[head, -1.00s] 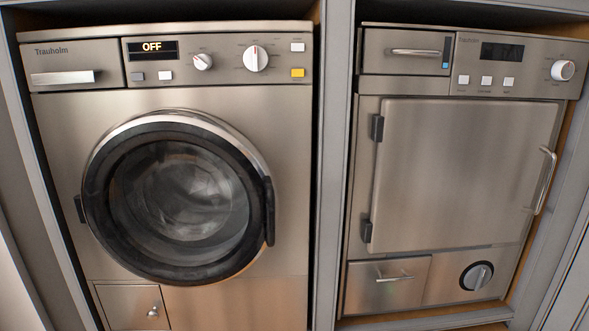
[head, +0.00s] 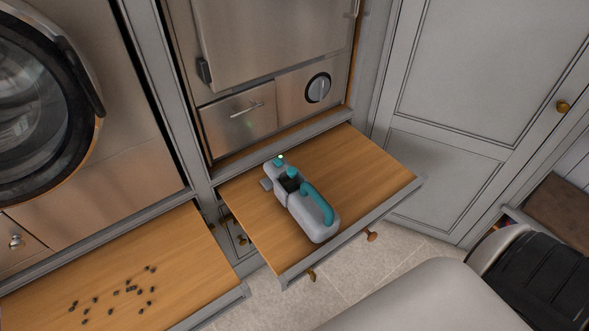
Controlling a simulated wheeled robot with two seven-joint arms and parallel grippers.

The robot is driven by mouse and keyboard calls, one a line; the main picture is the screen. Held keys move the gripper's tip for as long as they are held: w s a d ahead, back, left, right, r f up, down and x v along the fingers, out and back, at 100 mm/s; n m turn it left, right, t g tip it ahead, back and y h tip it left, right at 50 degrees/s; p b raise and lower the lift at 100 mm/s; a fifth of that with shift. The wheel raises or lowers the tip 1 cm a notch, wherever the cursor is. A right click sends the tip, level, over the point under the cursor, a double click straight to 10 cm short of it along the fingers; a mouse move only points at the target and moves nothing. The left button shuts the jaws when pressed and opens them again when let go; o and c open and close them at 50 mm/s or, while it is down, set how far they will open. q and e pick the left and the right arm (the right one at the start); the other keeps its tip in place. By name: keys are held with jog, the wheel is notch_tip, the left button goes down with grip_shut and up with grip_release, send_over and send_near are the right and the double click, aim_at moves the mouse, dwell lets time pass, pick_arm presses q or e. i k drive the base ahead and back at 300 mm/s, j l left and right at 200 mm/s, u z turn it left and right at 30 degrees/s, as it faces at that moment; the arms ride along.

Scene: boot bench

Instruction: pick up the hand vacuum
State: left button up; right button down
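The hand vacuum (head: 313,212) is a light grey body with a teal handle and teal parts, and a small green light near its far end. It lies on a pulled-out wooden shelf (head: 365,170) under the right-hand machine. Its handle faces up and to the right, and its rounded end points toward the shelf's front edge. Neither of my grippers shows in the head view, so their state is hidden.
A second pulled-out wooden shelf (head: 180,250) at the lower left carries several small dark bits (head: 130,288). The right shelf's surface is clear around the vacuum. A grey panelled cabinet door (head: 480,90) stands at the right. Tiled floor (head: 400,248) lies below.

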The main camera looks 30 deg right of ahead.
aim_at(315, 216)
jog(key=l+z, duration=0.15)
jog(key=z, duration=0.3)
jog(key=l+z, duration=0.15)
jog(key=z, duration=0.25)
jog(key=u, duration=1.3)
jog(key=z, duration=1.3)
